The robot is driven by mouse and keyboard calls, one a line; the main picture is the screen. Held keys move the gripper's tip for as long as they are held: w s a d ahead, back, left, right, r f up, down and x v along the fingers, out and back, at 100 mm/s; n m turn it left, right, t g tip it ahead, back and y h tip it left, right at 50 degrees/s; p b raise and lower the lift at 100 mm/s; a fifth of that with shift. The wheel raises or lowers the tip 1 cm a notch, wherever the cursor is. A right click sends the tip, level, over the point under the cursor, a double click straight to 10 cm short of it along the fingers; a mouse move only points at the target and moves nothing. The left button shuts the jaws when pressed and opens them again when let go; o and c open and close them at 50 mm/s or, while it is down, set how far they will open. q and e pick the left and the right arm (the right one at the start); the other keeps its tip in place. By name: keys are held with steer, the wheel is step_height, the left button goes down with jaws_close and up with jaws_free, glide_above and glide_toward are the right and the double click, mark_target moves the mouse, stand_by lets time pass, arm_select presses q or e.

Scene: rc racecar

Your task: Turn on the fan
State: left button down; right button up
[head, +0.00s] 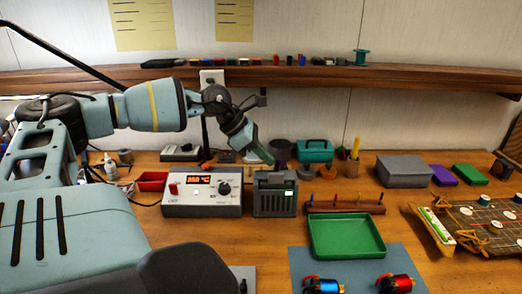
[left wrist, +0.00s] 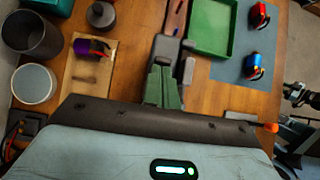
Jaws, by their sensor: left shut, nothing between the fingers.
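The fan appears to be the dark grey box-shaped unit (head: 274,204) with a slatted front and a small bright patch on its right side, standing on the bench right of the soldering station. Part of it shows beyond the fingers in the left wrist view (left wrist: 167,47). My left gripper (head: 268,160) is shut and empty, its green fingertips just above the back top edge of the unit in the head view. The shut fingers show also in the left wrist view (left wrist: 163,85). I cannot tell whether they touch it. My right gripper is not in view.
A soldering station (head: 202,205) with a lit red display stands left of the fan. A green tray (head: 345,250) and a blue-grey mat (head: 300,262) bearing two motors lie to the right. A rack (head: 340,207), pots and a teal box (head: 314,150) stand nearby.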

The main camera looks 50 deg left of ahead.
arm_select(q)
steer(key=shift+w, duration=0.1)
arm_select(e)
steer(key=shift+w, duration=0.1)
arm_select(q)
steer(key=shift+r, duration=0.1)
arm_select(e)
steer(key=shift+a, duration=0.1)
arm_select(q)
steer(key=shift+r, duration=0.65)
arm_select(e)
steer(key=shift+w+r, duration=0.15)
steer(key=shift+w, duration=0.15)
